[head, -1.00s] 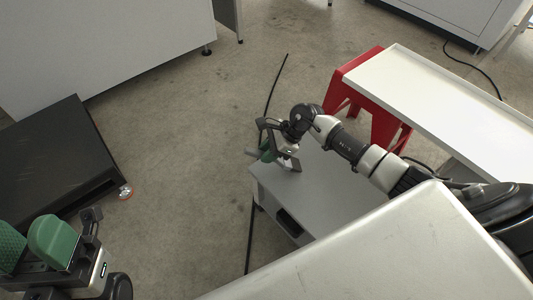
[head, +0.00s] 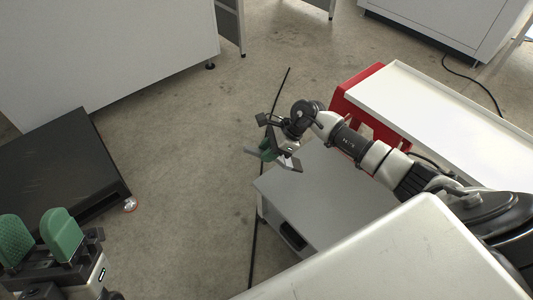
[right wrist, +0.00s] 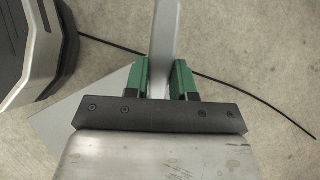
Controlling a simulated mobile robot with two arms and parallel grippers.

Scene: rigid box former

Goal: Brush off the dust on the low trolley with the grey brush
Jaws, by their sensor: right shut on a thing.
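The low trolley (head: 310,195) is a low grey unit with a flat top and a dark slot in its side, below my right arm. In the right wrist view the brush (right wrist: 165,40) is a grey bar between the green fingers (right wrist: 160,82). Its bristles are not clear, and I cannot tell whether it touches the top. I make out no dust. My left gripper (head: 40,238) is open and empty at the lower left.
A white-topped table (head: 450,115) with a red stand (head: 350,105) is at the right. A black low platform (head: 60,165) is at the left. A black cable (head: 273,110) lies on the floor beside the trolley. Bare floor (head: 180,170) lies between the platform and trolley.

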